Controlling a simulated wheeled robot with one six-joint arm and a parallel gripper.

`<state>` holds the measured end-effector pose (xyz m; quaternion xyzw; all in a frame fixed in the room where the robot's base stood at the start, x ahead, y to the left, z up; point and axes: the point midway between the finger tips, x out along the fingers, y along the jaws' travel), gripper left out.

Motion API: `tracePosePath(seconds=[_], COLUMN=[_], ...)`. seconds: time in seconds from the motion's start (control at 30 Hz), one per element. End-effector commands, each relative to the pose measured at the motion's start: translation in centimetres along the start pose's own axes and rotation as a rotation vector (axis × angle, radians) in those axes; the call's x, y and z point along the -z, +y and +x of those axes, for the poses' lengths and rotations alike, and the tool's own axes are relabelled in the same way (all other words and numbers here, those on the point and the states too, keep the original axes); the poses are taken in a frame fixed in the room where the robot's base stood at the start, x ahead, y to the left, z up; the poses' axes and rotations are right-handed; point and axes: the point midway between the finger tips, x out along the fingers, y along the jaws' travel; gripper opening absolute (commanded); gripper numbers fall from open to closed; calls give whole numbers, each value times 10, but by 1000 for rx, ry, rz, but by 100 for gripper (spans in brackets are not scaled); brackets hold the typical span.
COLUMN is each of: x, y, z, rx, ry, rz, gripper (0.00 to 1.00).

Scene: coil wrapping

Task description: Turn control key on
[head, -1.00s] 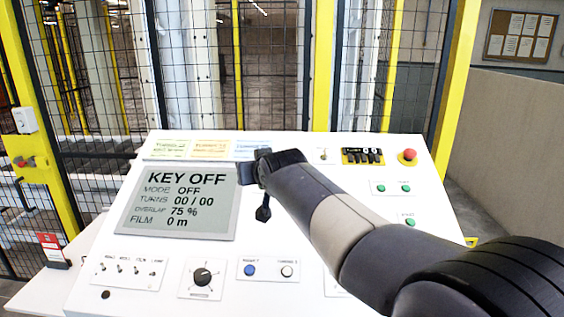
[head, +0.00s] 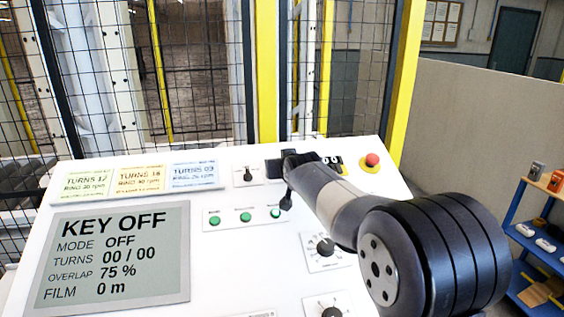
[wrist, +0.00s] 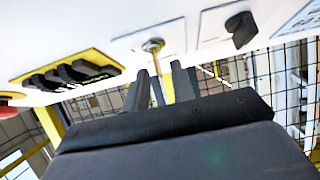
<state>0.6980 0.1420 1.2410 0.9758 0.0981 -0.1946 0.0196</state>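The white control panel (head: 230,265) has a screen (head: 115,255) reading KEY OFF, with mode OFF and turns 00 / 00. In the wrist view a small brass-coloured control key (wrist: 153,45) stands out from a white plate on the panel. In the head view my gripper (head: 285,160) is over that part of the panel and hides the key. In the wrist view my gripper (wrist: 160,68) is open, its two dark fingers apart. The key shows just beyond the fingertips, roughly in line with the gap. I cannot tell whether they touch.
A black selector knob (head: 249,174) is left of my gripper. Green buttons (head: 245,217) lie below. A mesh fence with yellow posts (head: 266,75) stands behind the panel.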

Motion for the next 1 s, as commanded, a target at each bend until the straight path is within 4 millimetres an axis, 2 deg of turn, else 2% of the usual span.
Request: tracePosePath(seconds=[0.2,0.5,0.8,1.0], x=[0,0,0,0], y=[0,0,0,0], z=[13,15,14,14], rx=[0,0,0,0], ry=[0,1,1,1], rz=[0,0,0,0], gripper=[24,24,1,0])
